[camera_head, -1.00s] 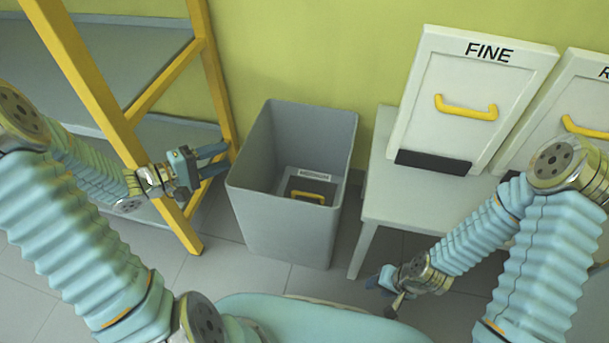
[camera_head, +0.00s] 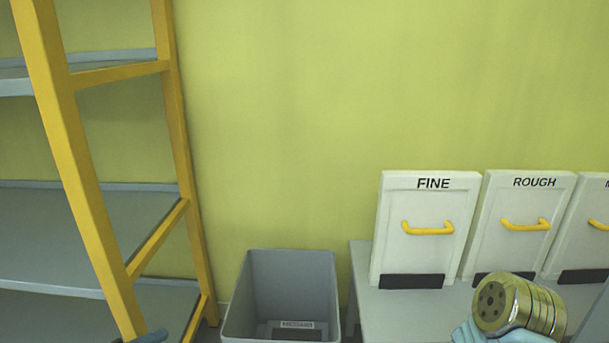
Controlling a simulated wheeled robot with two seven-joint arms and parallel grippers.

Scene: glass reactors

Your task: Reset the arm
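My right arm (camera_head: 515,312) shows only as a metal joint and a bit of blue sleeve at the lower right, in front of the table. Its gripper is out of the picture. At the bottom left a small dark blue piece (camera_head: 152,337), likely the tip of my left gripper, shows at the frame's edge by the yellow post. Whether that gripper is open or shut is hidden.
A grey bin (camera_head: 290,262) stands on the floor, a labelled dark thing inside. Right of it, a table (camera_head: 362,285) holds white panels marked FINE (camera_head: 428,205) and ROUGH (camera_head: 530,195), with yellow handles. A yellow-framed shelf (camera_head: 80,200) stands left. The wall between is bare.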

